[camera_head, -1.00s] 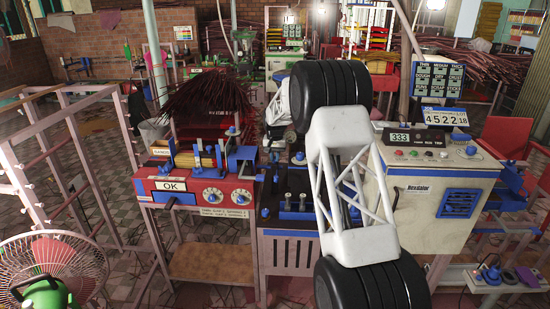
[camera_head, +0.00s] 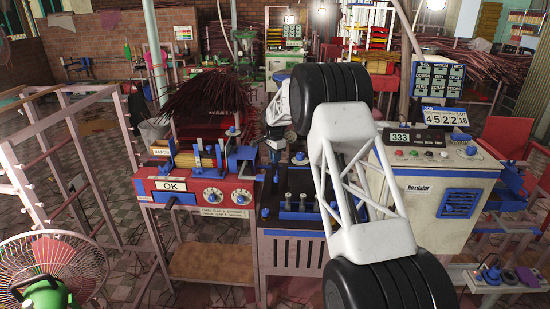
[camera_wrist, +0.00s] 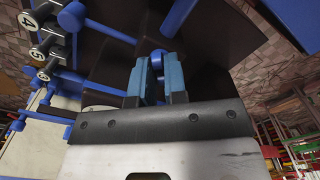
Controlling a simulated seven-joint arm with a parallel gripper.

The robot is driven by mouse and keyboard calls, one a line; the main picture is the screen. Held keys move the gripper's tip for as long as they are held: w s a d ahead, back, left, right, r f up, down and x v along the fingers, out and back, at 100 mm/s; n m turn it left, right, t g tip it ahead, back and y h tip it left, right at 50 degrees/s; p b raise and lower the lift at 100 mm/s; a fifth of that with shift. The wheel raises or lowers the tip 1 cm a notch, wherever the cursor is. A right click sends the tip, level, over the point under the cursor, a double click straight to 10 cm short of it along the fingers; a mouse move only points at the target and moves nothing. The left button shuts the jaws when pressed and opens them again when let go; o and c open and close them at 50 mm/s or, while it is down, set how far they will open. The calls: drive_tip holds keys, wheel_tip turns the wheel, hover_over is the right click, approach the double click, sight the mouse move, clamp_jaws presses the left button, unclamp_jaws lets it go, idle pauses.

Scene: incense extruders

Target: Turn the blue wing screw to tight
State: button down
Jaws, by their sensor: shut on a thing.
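In the wrist view, my gripper (camera_wrist: 155,80) has its two blue-padded fingers close together. They are shut on a small blue part, which I take to be the blue wing screw (camera_wrist: 158,57); its rounded blue end shows between and just beyond the fingertips. The fingers hide most of it, so its turn angle cannot be read. A dark block lies behind it. In the camera_head view, my arm covers much of the machine, and the fingertips and the held screw cannot be made out clearly.
A red machine with an OK plate (camera_head: 171,186) stands left of my arm. A white cabinet (camera_head: 415,200) with a 333 display stands right. Blue handles and numbered round parts (camera_wrist: 38,52) lie left in the wrist view. A fan (camera_head: 50,265) is at front left.

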drive_tip(key=m, duration=0.4)
drive_tip(key=shift+r+m, duration=0.1)
drive_tip(key=shift+m, duration=1.8)
drive_tip(key=c, duration=1.2)
unclamp_jaws()
drive_tip(key=shift+o, duration=0.2)
drive_tip(key=shift+r, duration=3.85)
